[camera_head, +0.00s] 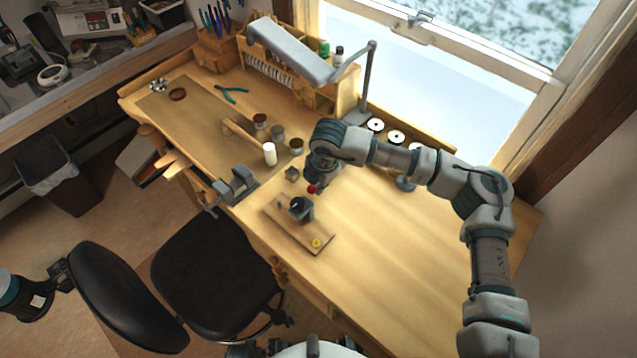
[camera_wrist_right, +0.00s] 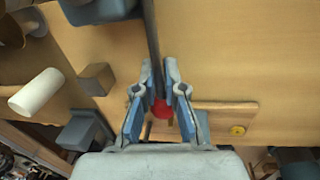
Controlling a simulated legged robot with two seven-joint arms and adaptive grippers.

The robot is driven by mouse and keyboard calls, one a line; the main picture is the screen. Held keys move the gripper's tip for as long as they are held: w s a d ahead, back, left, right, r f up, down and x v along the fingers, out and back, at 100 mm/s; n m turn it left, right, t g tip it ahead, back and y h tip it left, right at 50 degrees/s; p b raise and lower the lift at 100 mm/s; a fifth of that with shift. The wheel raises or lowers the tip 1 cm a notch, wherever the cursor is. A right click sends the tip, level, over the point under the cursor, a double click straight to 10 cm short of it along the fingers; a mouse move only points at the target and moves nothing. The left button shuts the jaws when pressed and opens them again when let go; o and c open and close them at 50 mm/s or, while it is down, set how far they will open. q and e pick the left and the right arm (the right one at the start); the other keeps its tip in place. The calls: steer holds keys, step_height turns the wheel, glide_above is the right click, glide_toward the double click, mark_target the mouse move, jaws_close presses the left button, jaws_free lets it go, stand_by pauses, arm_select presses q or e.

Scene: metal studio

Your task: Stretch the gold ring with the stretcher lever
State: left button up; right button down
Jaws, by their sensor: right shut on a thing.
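The stretcher (camera_head: 301,209) is a small dark and grey device on a wooden board (camera_head: 280,225) near the table's front edge. Its lever ends in a red knob (camera_head: 312,189), which also shows in the wrist view (camera_wrist_right: 162,109). My right gripper (camera_head: 316,184) is shut on the lever at this knob, with its blue-padded fingers (camera_wrist_right: 160,90) on either side. A small round yellow-gold piece (camera_head: 317,243) lies at the board's near right end; I cannot tell if it is the ring. My left gripper (camera_head: 60,272) is far left, away from the table, its jaws unclear.
A lamp (camera_head: 290,52) and several spools stand behind. The table's right half is clear. A black chair (camera_head: 215,275) stands in front.

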steer(key=shift+s+f, duration=0.15)
steer(key=c, duration=1.3)
jaws_free()
steer(key=shift+a, duration=0.1)
steer(key=shift+o, duration=0.2)
steer(key=shift+r, duration=0.4)
step_height(320, 180, up, 11)
steer(key=s+d, duration=0.1)
steer(key=shift+s, duration=0.15)
steer(key=shift+r, duration=0.1)
